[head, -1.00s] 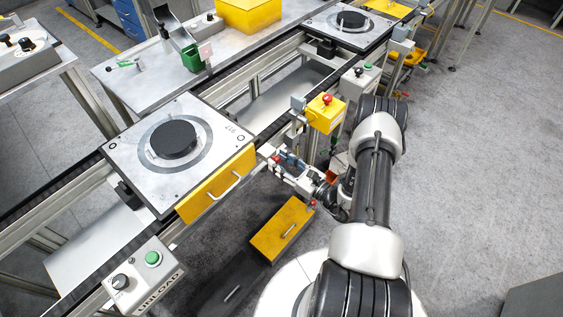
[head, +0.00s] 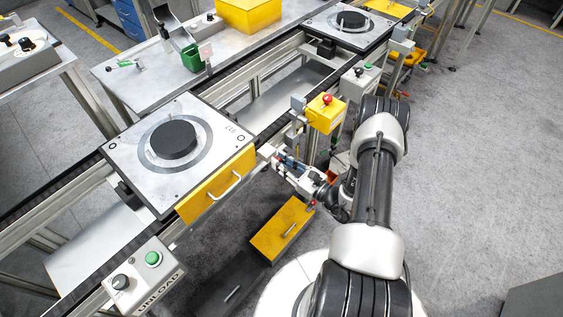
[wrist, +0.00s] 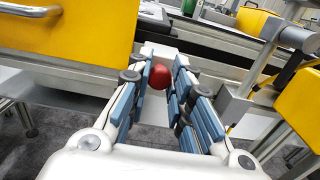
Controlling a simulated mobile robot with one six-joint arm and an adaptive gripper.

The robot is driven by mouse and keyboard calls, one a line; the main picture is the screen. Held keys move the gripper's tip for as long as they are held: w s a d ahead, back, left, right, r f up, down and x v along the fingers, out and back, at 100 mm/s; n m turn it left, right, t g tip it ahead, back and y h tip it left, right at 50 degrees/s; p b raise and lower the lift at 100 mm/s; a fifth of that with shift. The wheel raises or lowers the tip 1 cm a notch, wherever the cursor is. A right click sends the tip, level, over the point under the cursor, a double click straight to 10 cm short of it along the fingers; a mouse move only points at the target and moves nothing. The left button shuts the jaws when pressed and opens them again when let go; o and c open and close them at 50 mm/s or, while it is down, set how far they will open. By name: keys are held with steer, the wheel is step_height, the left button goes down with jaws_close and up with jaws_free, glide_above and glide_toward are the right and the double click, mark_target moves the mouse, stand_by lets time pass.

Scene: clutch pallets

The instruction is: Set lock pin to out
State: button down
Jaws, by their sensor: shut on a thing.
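The lock pin's round red knob (wrist: 159,77) shows in the wrist view between the blue-padded fingers of my gripper (wrist: 158,88). The fingers are closed in on the knob from both sides. A pale metal block (wrist: 160,52) sits just behind the knob, at the side of the conveyor. In the head view my gripper (head: 283,163) is at the conveyor's near side, just right of the pallet with the yellow drawer front (head: 215,187). The knob is mostly hidden there by the fingers. The pin's shaft is hidden, so I cannot tell how far it is out.
A yellow box with a red button (head: 325,113) stands close right of my gripper. The pallet (head: 122,157) rests on the conveyor. A control box with a green button (head: 146,277) is at front left. Open floor lies right.

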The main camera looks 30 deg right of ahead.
steer(key=shift+v, duration=0.85)
steer(key=c, duration=1.4)
jaws_free()
steer(key=shift+c, duration=0.2)
steer(key=v, duration=1.2)
